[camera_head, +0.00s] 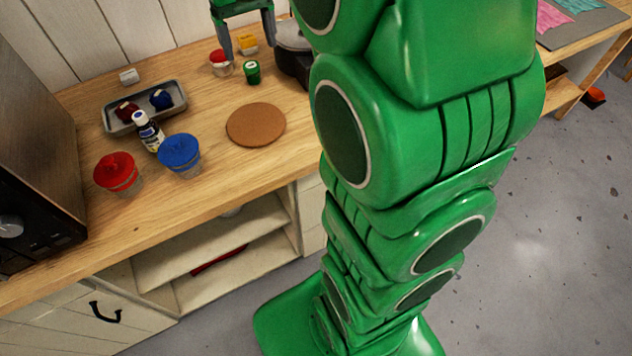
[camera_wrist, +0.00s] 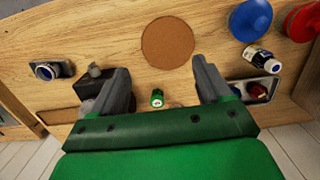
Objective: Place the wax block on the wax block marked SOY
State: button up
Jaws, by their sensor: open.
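A small yellow block (camera_head: 247,43), which looks like a wax block, sits on the counter near the wall. A small white block (camera_head: 128,76) stands farther left, behind the grey tray; I cannot read its marking. My gripper (camera_head: 248,48) is open above the back of the counter. In the head view its fingers frame the yellow block, but I cannot tell their height above it. In the wrist view the open fingers (camera_wrist: 162,82) show nothing held. Neither block can be made out there.
A green jar (camera_head: 252,71) and red-lidded jar (camera_head: 221,62) stand close to the gripper. A grey tray (camera_head: 172,118) holds red and blue items, with a bottle (camera_head: 149,131) and red and blue tubs (camera_head: 180,155) before it. A round cork mat (camera_head: 256,124) lies bare.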

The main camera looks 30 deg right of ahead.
jog(key=s+a+f, duration=0.1)
jog(key=s+f, duration=0.3)
jog(key=s, duration=1)
jog(key=s+a+f, duration=0.1)
jog(key=s+f, duration=0.2)
jog(key=s, duration=1.2)
jog(key=shift+s+f+g, duration=0.15)
jog(key=shift+f+g, duration=0.15)
jog(key=shift+f, duration=0.05)
